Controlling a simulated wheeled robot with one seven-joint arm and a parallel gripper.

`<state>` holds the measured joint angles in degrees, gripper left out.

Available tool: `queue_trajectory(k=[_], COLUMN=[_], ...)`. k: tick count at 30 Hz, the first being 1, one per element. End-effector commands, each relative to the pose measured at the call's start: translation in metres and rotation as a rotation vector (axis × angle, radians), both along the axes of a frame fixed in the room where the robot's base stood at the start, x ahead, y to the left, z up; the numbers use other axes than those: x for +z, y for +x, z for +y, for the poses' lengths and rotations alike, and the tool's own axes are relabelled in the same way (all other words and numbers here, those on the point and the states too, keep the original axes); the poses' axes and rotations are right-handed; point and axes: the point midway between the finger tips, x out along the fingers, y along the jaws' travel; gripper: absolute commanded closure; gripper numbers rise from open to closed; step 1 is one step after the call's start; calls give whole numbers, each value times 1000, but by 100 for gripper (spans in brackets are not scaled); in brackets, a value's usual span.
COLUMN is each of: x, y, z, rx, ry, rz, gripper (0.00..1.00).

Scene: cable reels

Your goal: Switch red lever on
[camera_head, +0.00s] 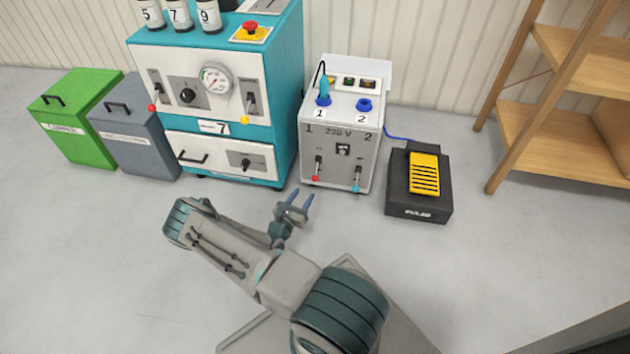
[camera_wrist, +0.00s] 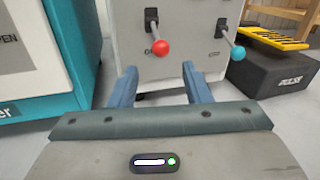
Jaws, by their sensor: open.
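A grey box marked 230 V (camera_head: 338,141) stands on the floor with two levers on its front. The left lever has a red knob (camera_head: 315,178), which shows in the wrist view as a red ball (camera_wrist: 160,47). The right lever has a blue knob (camera_head: 356,189), also in the wrist view (camera_wrist: 238,53). Both levers point down. My gripper (camera_head: 295,202) is open and empty, low in front of the box. In the wrist view the red knob appears just above the gap between its fingers (camera_wrist: 159,85), with no visible contact.
The teal machine (camera_head: 285,100) stands left of the box and has another red-knobbed lever (camera_head: 152,107). A black pedal block (camera_head: 418,205) with a yellow pedal (camera_head: 424,174) lies right. A wooden shelf (camera_head: 530,110) stands far right. Floor in front is clear.

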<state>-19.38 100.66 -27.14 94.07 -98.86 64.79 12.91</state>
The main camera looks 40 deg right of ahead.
Motion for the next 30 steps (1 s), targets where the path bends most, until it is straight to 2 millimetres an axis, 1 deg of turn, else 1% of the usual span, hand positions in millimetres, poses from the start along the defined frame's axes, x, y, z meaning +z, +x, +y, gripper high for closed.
queue_trajectory(k=[1,6,12,15,18,27,29,30], x=[-4,-4,-3,-2,-1,0,0,0], y=[5,20,35,40,42,42,42,42], z=[-11,-44,-74,-82,-87,-89,-89,-88], rx=[-4,-4,-2,-2,-2,-1,-1,-1], ry=[0,0,0,0,1,1,1,1], rz=[-2,-2,-1,-2,-1,0,0,0], gripper=[56,56,56,56,56,56,73,84])
